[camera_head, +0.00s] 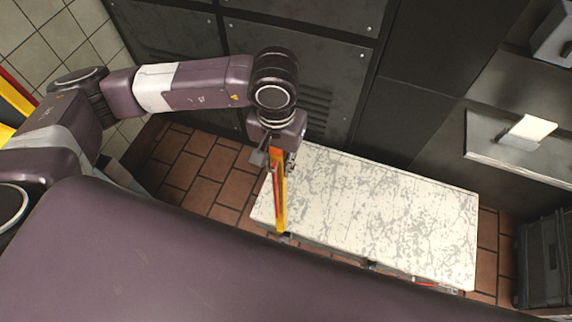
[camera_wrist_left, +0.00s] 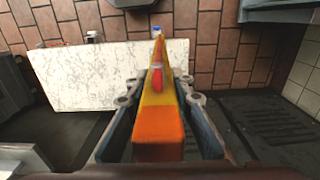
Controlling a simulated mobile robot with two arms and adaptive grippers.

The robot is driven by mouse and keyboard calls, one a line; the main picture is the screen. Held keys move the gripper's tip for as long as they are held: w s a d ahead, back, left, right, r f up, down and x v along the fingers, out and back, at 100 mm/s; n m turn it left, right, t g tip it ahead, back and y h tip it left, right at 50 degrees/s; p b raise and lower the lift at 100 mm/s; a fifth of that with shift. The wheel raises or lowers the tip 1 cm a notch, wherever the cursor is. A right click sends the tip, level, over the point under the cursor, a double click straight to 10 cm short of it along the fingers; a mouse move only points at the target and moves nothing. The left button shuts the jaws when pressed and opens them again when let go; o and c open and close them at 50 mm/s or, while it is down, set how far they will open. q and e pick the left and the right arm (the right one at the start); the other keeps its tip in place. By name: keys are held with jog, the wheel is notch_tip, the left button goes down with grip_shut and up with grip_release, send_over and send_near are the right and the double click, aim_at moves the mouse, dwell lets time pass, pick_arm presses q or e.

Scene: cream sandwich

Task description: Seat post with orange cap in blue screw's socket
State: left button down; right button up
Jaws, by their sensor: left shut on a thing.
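My left gripper (camera_head: 272,158) is shut on a long yellow-orange post (camera_head: 280,195), which hangs down in front of the left end of the white table. In the left wrist view the post runs away from me between the two fingers (camera_wrist_left: 157,95). Its near end is an orange block, the orange cap (camera_wrist_left: 158,128), and a red piece (camera_wrist_left: 157,77) shows partway along. A small blue thing (camera_wrist_left: 156,30) shows just beyond the post's far tip; it may be the blue screw, but its socket cannot be made out. Contact there cannot be told. My right gripper is not in view.
The white speckled table (camera_head: 390,215) has a bare top and stands on a brown tile floor (camera_head: 205,170). Dark cabinets (camera_head: 310,75) stand behind it. A grey shelf with a pale block (camera_head: 530,130) and a dark crate (camera_head: 545,260) are at the right.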

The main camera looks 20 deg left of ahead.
pick_arm(q)
jog(key=shift+w+d+f+b, duration=0.15)
jog(key=shift+f+b, duration=0.3)
jog(key=shift+f, duration=0.45)
jog(key=shift+d+f+b, duration=0.3)
jog(key=shift+f+b, duration=0.2)
jog(key=shift+f, duration=0.45)
jog(key=shift+w+d+f+b, duration=0.15)
jog(key=shift+f+b, duration=0.3)
jog(key=shift+f, duration=0.45)
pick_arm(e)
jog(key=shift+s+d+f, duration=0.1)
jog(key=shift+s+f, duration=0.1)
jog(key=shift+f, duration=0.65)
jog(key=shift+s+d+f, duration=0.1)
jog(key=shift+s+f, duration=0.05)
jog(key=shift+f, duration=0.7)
pick_arm(q)
jog(key=shift+s, duration=0.1)
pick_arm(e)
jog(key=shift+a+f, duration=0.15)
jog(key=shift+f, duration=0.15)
pick_arm(q)
jog(key=shift+b, duration=1.35)
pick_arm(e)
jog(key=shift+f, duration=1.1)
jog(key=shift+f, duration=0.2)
